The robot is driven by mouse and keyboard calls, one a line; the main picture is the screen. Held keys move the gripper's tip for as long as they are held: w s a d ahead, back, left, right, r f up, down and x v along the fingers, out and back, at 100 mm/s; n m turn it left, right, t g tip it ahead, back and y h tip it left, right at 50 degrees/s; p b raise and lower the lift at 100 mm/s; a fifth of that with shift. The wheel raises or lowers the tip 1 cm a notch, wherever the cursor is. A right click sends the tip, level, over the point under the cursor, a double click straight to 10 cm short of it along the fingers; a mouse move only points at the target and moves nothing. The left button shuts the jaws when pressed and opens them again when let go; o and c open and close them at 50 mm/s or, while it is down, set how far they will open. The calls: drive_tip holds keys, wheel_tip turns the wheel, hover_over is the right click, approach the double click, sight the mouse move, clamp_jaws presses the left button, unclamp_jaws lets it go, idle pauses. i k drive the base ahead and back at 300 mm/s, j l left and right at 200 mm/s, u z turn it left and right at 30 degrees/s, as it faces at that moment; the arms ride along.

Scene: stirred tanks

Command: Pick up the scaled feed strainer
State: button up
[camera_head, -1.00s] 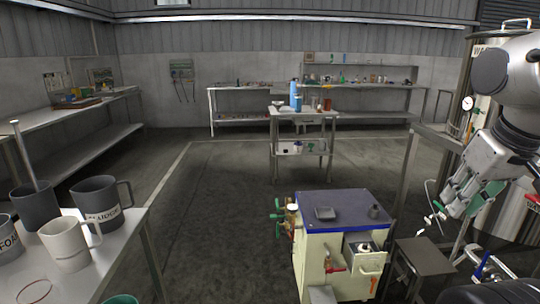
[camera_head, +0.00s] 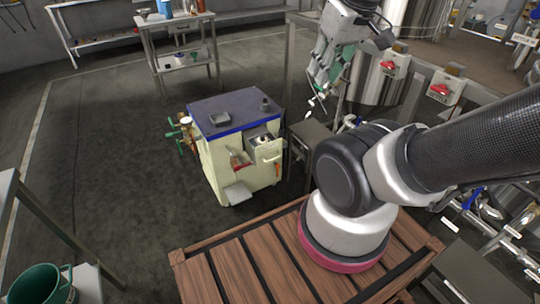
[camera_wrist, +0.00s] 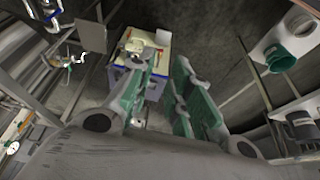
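I cannot pick out the scaled feed strainer with certainty in either view. The cart also shows beyond the fingers in the wrist view (camera_wrist: 160,40).
Brass and green valves (camera_head: 182,130) jut from the cart's left side. A dark stand (camera_head: 311,135) is right of it. Steel tanks (camera_head: 392,75) and pipework fill the right. Floor left of the cart is clear.

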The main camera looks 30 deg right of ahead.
sight(262, 140)
drive_tip(key=i+z, duration=0.25)
drive_tip(key=i, duration=0.3)
drive_tip(key=i+z, duration=0.3)
drive_tip(key=i, duration=0.25)
